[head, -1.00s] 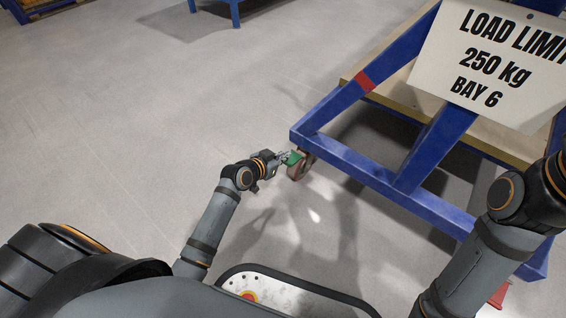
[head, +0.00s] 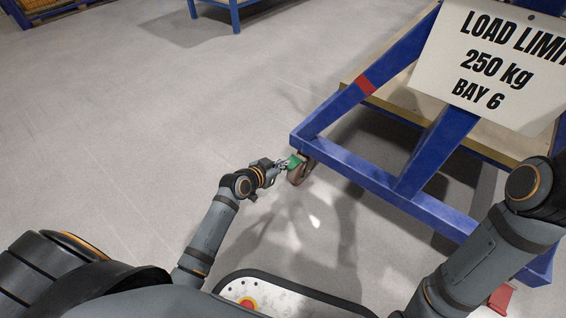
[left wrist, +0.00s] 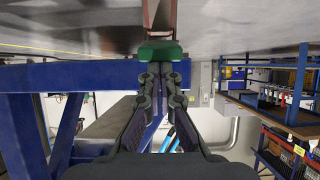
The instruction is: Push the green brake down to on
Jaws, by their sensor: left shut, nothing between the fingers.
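The green brake (head: 294,162) is a small pedal on the caster wheel (head: 299,175) under the near left corner of the blue cart frame (head: 365,172). In the left wrist view the green brake (left wrist: 160,52) is just beyond the fingertips, with the reddish caster above it in the picture. My left gripper (head: 281,165) is shut and empty, its tips at the brake's left side. In the left wrist view the gripper tips (left wrist: 162,72) are at or very near the brake; contact cannot be told. My right gripper is outside the frames; only its arm shows.
A white load-limit sign (head: 495,65) hangs on the cart at the upper right. A red part (head: 500,298) shows low under the cart's right side. A blue table (head: 233,12) stands far back. The floor (head: 110,120) to the left is clear.

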